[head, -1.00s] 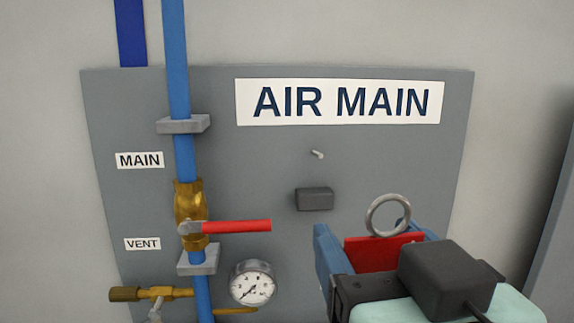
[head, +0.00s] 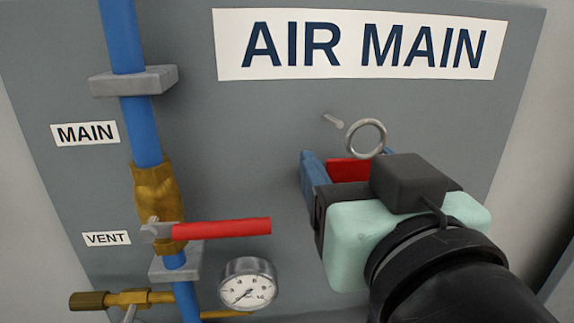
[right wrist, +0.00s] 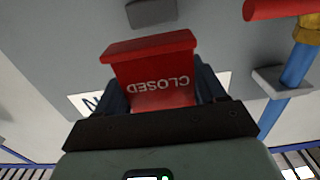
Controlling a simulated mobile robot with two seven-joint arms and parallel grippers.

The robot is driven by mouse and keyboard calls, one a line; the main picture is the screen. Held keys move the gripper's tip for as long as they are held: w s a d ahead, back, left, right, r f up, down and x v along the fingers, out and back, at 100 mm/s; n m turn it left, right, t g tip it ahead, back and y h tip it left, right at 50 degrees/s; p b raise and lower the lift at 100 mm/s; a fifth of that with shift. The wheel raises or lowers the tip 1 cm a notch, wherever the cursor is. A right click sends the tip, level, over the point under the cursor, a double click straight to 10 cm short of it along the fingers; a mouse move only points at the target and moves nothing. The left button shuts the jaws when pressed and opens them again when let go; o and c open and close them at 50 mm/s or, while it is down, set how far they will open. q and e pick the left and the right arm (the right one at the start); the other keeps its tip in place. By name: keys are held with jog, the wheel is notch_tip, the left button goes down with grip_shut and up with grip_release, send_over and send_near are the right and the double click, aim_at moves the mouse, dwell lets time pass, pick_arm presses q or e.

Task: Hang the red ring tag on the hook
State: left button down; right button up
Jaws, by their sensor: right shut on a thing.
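The red tag (head: 348,170) with its grey metal ring (head: 365,121) is held between the blue fingers of my right gripper (head: 344,168), which is shut on it. The ring stands up above the tag. The small pale hook (head: 333,121) sticks out of the grey panel just left of the ring; the ring looks apart from it. In the right wrist view the tag (right wrist: 155,82) shows the word CLOSED upside down, between both fingers (right wrist: 160,90). I cannot see the ring or hook there. My left gripper is not in view.
A red valve lever (head: 222,229) sticks out to the right from the brass valve (head: 158,195) on the blue pipe (head: 125,40), left of my gripper. A pressure gauge (head: 249,285) sits below it. A dark block (right wrist: 151,12) on the panel shows in the right wrist view.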

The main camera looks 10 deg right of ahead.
aim_at(325, 145)
jog(key=shift+w+a+f, duration=0.1)
jog(key=shift+w+f, duration=0.05)
jog(key=shift+w, duration=1.4)
jog(key=shift+w+f, duration=0.1)
jog(key=shift+w, duration=1.4)
jog(key=shift+w+f, duration=0.2)
jog(key=shift+w, duration=0.15)
jog(key=shift+f, duration=0.2)
